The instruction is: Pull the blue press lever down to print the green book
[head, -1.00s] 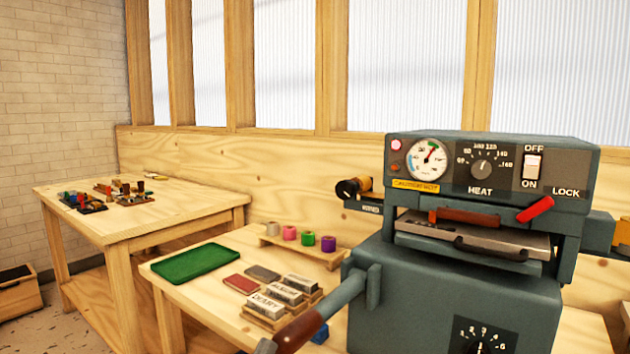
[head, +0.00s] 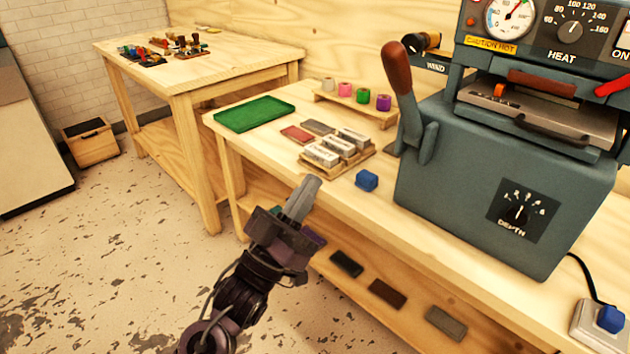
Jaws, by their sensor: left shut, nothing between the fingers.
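The press (head: 450,190) is a grey-blue machine on the bench at the right. Its lever (head: 402,90) stands upright at the press's left side, with a red-brown grip on a grey-blue arm. I cannot make out a green book there. My left gripper (head: 309,184) is shut and empty, in front of the bench edge, below and left of the lever and apart from it. My right gripper is not in view.
On the bench are a green tray (head: 255,114), a red book (head: 297,134), labelled blocks (head: 322,155), a blue cube (head: 367,180) and coloured foil rolls (head: 363,96). A second table (head: 215,65) stands back left. A blue button (head: 610,319) is at lower right.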

